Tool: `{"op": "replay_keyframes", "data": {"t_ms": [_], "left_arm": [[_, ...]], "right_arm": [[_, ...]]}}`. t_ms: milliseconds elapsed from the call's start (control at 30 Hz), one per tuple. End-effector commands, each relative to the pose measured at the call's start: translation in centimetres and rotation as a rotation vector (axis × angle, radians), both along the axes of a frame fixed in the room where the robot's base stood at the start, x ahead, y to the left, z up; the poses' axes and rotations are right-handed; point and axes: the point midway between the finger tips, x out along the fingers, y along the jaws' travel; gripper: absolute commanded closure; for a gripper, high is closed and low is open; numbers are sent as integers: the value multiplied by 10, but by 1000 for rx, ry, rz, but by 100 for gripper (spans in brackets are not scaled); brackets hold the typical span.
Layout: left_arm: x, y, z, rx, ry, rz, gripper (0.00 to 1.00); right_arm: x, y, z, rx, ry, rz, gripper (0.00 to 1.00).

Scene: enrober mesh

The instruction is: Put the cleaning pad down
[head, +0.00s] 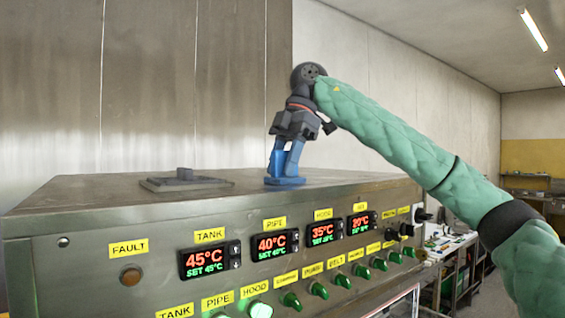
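The cleaning pad (285,181) is blue, with a flat base and an upright blue grip. My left gripper is out of view.
The steel machine top (110,200) is mostly bare. A low plate with a knob (185,180) lies left of the pad. The front panel (150,270) has displays, green knobs and yellow labels. A steel wall rises behind. A cluttered bench (455,255) stands at right.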

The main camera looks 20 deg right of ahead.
Motion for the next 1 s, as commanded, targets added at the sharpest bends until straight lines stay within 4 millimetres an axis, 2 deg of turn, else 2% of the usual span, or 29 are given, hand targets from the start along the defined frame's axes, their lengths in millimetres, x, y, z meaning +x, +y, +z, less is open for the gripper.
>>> {"op": "replay_keyframes", "data": {"t_ms": [200,267,433,700,1000], "left_arm": [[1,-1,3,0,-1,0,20],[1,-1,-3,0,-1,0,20],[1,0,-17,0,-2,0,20],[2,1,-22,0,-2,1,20],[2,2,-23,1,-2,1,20]], "right_arm": [[0,0,5,0,0,0,59],[1,-2,6,1,-2,-1,59],[4,-11,28,2,-2,-1,59],[8,-23,62,0,-2,-2,59],[11,-33,87,0,-3,-2,59]]}}
